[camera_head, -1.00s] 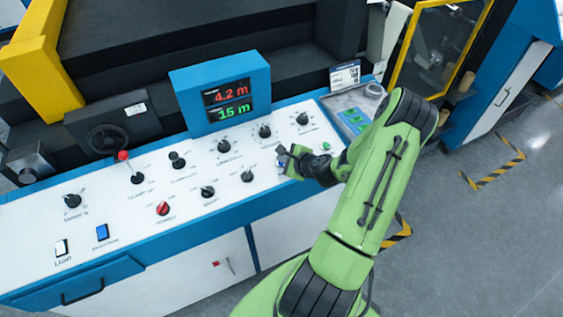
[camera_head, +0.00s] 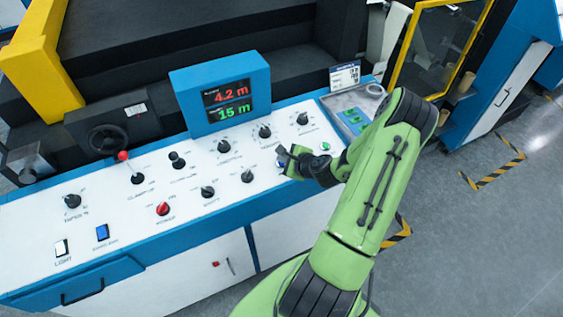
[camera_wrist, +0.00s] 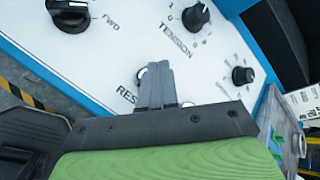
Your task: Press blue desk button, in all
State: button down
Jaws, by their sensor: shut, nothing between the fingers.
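My gripper (camera_head: 284,157) is shut and empty, its tip down at the right part of the white control desk (camera_head: 215,180). In the wrist view the shut fingers (camera_wrist: 155,70) cover most of a round spot beside lettering that starts "RES"; only a pale edge shows. I cannot tell whether the fingertips touch the button or how far it is pressed.
Black knobs (camera_head: 265,131) stand around the gripper, and a red knob (camera_head: 163,209) is further left. A green button (camera_head: 325,146) lies just right of the gripper. A blue display (camera_head: 222,95) rises behind. A grey tray (camera_head: 352,105) is at the right end.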

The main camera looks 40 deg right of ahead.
jog(key=shift+f, duration=0.1)
dwell(0.3)
jog(key=shift+f+b, duration=0.35)
jog(key=shift+w+f+b, duration=0.1)
jog(key=shift+f+b, duration=0.2)
jog(key=shift+f, duration=0.1)
dwell(0.4)
jog(key=shift+r, duration=0.15)
jog(key=shift+r+p, duration=0.65)
jog(key=shift+r, duration=0.05)
jog(key=r+p, duration=0.2)
jog(key=s+r+p, duration=0.1)
jog(key=r, duration=0.2)
jog(key=shift+a+p, duration=0.1)
jog(key=shift+p, duration=0.25)
dwell(0.6)
